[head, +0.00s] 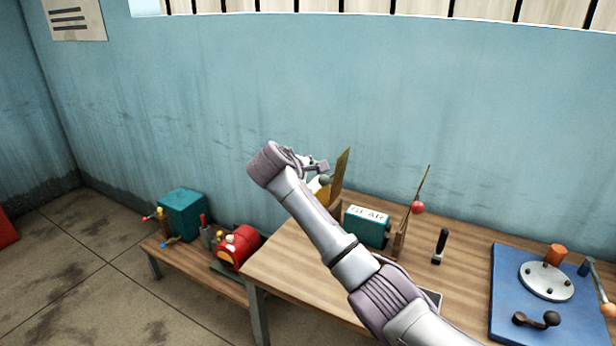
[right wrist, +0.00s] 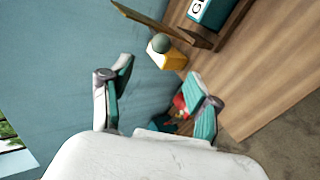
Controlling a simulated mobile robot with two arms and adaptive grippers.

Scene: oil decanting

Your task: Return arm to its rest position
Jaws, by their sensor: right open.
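My right arm crosses the head view from the lower right and is raised over the wooden table (head: 285,262). My right gripper (head: 318,165) is at its far end, near the blue wall and left of an upright wooden board (head: 341,176). The right wrist view shows the right gripper (right wrist: 163,97) with its two fingers spread and nothing between them. Beyond the fingers is a yellow object with a grey-green ball on top (right wrist: 168,54), apart from them; the arm partly hides it in the head view. My left gripper is not in view.
A teal box marked GEAR (head: 367,226), a red ball on a stick (head: 417,207) and a black-handled tool (head: 440,245) are on the table. A blue board (head: 505,285) with a metal disc lies at right. A low bench holds a teal box (head: 183,214) and a red drum (head: 238,248).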

